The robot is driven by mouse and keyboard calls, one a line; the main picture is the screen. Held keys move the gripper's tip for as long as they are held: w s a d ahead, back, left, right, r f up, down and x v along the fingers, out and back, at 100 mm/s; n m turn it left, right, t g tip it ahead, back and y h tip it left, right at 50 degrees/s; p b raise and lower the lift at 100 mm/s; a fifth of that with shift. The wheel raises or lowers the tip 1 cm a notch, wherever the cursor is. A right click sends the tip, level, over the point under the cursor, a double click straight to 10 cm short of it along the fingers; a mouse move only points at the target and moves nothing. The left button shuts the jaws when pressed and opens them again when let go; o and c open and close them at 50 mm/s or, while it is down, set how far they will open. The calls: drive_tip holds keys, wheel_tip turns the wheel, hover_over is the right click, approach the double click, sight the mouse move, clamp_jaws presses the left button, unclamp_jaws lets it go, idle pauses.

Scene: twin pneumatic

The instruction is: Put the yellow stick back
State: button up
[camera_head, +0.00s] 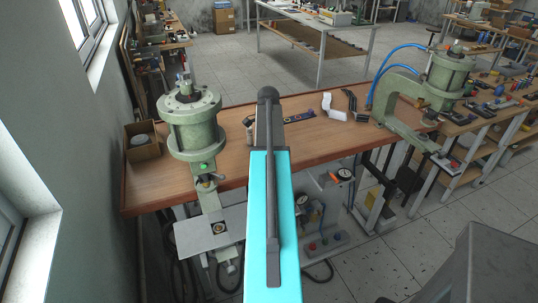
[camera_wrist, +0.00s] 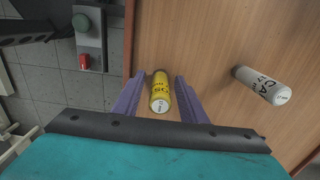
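In the wrist view, the yellow stick (camera_wrist: 160,92) is a short yellow cylinder with dark lettering and a pale end cap facing the camera. It is between the two fingers of my gripper (camera_wrist: 160,98), over the wooden bench top. The fingers are open, with a visible gap on each side of the stick. I cannot tell how far the fingertips reach down beside it. In the head view, my arm hides the gripper and the stick.
A white lettered cylinder (camera_wrist: 262,85) is to the right on the bench (camera_wrist: 225,40). A grey box with green and red buttons (camera_wrist: 88,40) is at upper left. In the head view, green presses (camera_head: 190,125) and (camera_head: 440,80) flank my arm; a cardboard box (camera_head: 142,141) is far left.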

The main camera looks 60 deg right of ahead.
drive_tip(key=shift+r, duration=0.2)
drive_tip(key=shift+r+b, duration=1.2)
drive_tip(key=shift+r, duration=4.75)
